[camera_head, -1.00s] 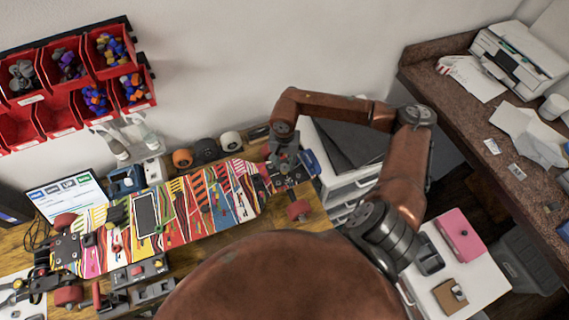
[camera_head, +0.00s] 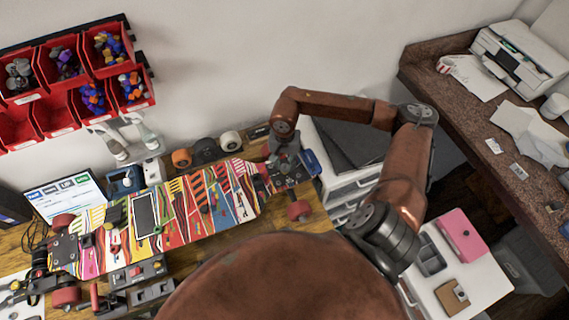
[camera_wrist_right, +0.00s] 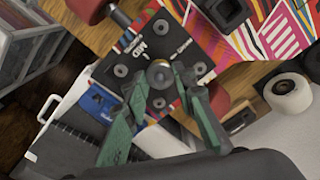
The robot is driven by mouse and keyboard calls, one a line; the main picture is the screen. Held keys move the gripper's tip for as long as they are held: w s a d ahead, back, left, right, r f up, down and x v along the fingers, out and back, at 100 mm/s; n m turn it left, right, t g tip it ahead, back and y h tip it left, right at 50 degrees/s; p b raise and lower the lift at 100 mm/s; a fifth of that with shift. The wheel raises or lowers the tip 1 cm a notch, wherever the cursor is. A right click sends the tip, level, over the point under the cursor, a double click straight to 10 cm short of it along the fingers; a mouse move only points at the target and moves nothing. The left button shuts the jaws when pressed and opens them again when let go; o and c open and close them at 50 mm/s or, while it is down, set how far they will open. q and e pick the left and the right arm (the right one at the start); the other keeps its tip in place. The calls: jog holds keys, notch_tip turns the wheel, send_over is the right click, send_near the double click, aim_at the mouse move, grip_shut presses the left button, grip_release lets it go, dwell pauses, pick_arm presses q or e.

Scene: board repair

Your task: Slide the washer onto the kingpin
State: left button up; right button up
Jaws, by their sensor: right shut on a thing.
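My right gripper (camera_head: 284,162) is over this end, pointing down. In the wrist view its green fingers (camera_wrist_right: 160,82) close around a small round metal piece, the washer (camera_wrist_right: 160,70), right at the baseplate. The kingpin is hidden under the washer and fingers, so I cannot tell whether the washer is around it. My left gripper is not in view.
Several wheels (camera_head: 204,150) stand behind the board. Red bins (camera_head: 108,45) hang on the wall. A white drawer unit (camera_head: 345,185) is right of the bench. A red wheel (camera_head: 298,210) sits beside the right truck. A tablet screen (camera_head: 66,198) stands at the left.

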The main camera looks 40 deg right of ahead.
dwell(0.3)
jog(key=o, duration=1)
jog(key=shift+c, duration=0.8)
jog(key=shift+r+p, duration=1.5)
jog(key=shift+r, duration=2.25)
jog(key=shift+f, duration=0.1)
